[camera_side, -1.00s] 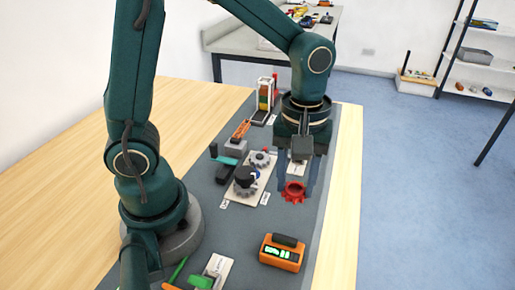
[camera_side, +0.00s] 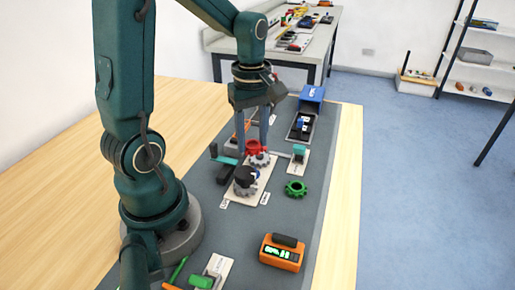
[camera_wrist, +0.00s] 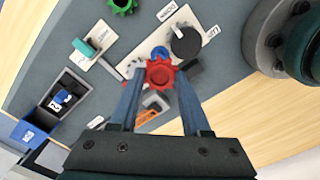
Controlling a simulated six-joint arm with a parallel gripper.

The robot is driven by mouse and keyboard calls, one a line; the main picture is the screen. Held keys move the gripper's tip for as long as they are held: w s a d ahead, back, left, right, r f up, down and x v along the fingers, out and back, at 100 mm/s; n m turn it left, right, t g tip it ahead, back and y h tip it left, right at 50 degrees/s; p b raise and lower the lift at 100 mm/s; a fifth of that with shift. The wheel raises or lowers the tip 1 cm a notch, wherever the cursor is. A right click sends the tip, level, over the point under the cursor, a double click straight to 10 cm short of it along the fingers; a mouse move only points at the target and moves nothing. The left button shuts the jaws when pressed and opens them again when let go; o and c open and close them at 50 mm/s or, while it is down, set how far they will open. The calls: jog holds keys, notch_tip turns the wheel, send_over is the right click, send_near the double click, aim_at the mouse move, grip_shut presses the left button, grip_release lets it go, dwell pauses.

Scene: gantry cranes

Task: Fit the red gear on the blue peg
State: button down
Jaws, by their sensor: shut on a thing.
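The red gear (camera_side: 254,146) is held between the fingertips of my gripper (camera_side: 254,144), which points down. In the side view it hangs over the far part of a pale board (camera_side: 252,197). In the wrist view the red gear (camera_wrist: 160,74) sits right beside the blue peg (camera_wrist: 160,52) and partly overlaps it. The gear looks to be above the board; its exact height over the peg cannot be told. A grey gear (camera_side: 260,159) and another grey gear under a black knob (camera_side: 245,175) are on the board.
A green gear (camera_side: 296,188) lies on the mat to the right. A pale board with a teal block (camera_side: 299,152) and a dark tray with a blue bin (camera_side: 312,96) stand behind it. An orange device (camera_side: 282,252) is nearer. The mat between is clear.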

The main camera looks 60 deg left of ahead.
jog(key=shift+f, duration=2.8)
jog(key=shift+f, duration=0.7)
jog(key=shift+c, duration=1.4)
grip_release()
jog(key=shift+r, duration=3.5)
